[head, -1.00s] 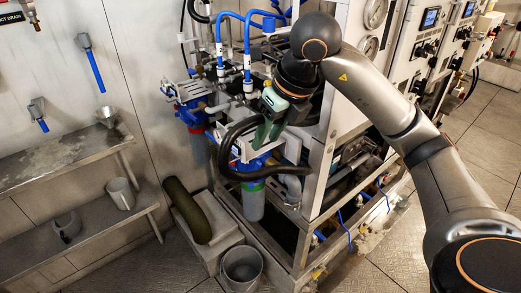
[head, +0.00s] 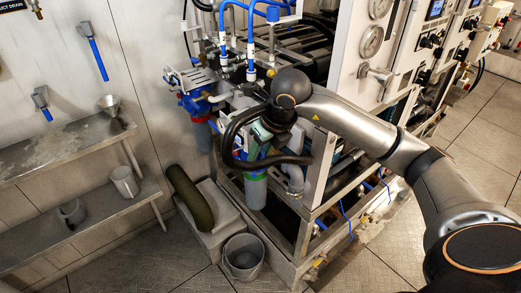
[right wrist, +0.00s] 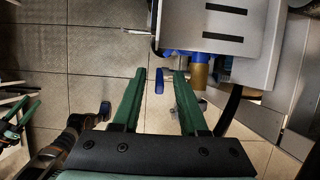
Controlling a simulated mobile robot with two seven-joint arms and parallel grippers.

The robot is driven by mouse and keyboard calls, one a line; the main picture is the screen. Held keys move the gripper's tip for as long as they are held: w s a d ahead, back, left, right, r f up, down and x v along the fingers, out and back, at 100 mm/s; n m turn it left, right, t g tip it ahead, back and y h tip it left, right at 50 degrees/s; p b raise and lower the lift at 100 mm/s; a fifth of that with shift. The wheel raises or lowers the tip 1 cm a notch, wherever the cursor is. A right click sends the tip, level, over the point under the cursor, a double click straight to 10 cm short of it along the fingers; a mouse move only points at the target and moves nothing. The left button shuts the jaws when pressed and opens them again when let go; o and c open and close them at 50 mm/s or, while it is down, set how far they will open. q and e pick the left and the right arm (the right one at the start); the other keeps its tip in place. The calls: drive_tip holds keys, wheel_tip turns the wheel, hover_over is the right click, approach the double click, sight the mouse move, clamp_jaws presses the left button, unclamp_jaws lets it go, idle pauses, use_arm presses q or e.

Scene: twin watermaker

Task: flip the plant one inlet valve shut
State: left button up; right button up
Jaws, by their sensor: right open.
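My right gripper (head: 258,150) is low at the front of the watermaker frame, by the blue-topped filter housing (head: 256,188). A black hose partly hides it in the head view. In the right wrist view its two green fingers (right wrist: 160,74) are apart and open. A small blue lever (right wrist: 159,80) shows between the fingertips, touching neither finger in the picture. It looks like a valve handle, but I cannot tell its depth or which valve it belongs to. That lever is not clear in the head view.
The black hose (head: 228,145) loops beside the right gripper. A brass cylinder (right wrist: 200,75) and a grey panel (right wrist: 218,25) are right of the fingers. A second filter (head: 199,130) stands at the back. A grey bucket (head: 243,258) is on the floor; shelves line the left wall.

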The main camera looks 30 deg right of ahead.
drive_tip(key=shift+c, duration=0.2)
clamp_jaws()
idle(0.5)
